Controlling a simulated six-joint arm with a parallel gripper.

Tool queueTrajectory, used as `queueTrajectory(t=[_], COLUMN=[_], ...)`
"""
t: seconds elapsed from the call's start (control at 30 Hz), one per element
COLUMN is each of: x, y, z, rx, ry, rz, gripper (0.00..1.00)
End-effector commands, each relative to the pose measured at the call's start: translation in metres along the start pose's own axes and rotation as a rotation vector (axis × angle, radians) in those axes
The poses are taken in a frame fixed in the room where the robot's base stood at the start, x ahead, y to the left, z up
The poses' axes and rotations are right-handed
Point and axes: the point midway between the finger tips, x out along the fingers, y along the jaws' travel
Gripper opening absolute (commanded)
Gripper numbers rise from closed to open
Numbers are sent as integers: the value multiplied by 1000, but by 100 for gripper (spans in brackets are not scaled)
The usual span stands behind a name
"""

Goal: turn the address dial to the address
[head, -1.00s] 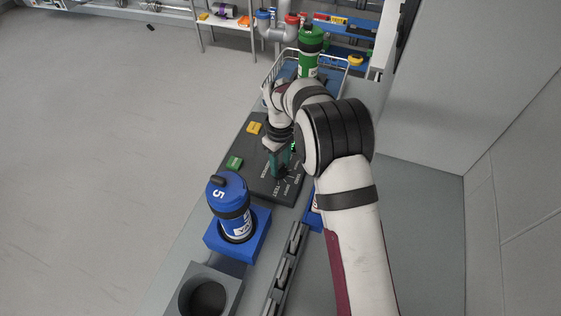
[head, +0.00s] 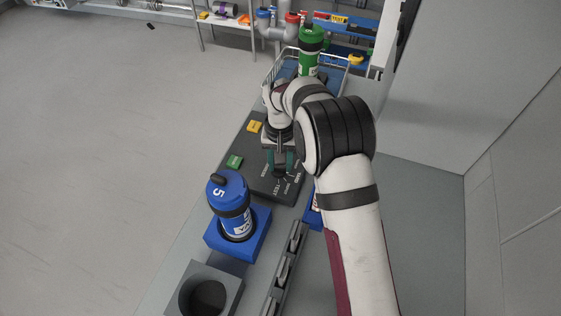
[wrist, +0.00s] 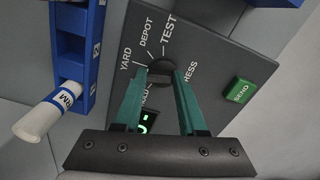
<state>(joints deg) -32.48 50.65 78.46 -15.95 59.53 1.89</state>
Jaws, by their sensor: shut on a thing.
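The address dial (wrist: 162,65) is a dark round knob on the dark grey control panel (wrist: 222,62). Labels around it read YARD, DEPOT, TEST and HOLD, with another partly hidden one ending in RESS. My gripper (wrist: 161,75) is shut on the dial, with one green finger on each side of it. The dial's pointer is hard to make out. In the head view my gripper (head: 283,172) points down at the panel (head: 262,185) and hides the dial. A lit green display (wrist: 146,122) shows between the fingers, partly covered.
The panel carries a green SEND button (wrist: 240,90) and a yellow button (head: 254,127). A green carrier (head: 310,62) stands behind. A blue rack with a white tube (wrist: 48,117) lies beside the panel.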

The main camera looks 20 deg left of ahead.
Motion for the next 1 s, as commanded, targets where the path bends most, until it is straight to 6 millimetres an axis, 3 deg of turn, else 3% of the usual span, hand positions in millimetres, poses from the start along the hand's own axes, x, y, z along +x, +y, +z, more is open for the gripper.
queueTrajectory(t=[0.6,1.0], x=[0,0], y=[-3,-4], z=[1,2], rx=[563,797], ry=[3,3], rz=[-1,-1], gripper=[0,0])
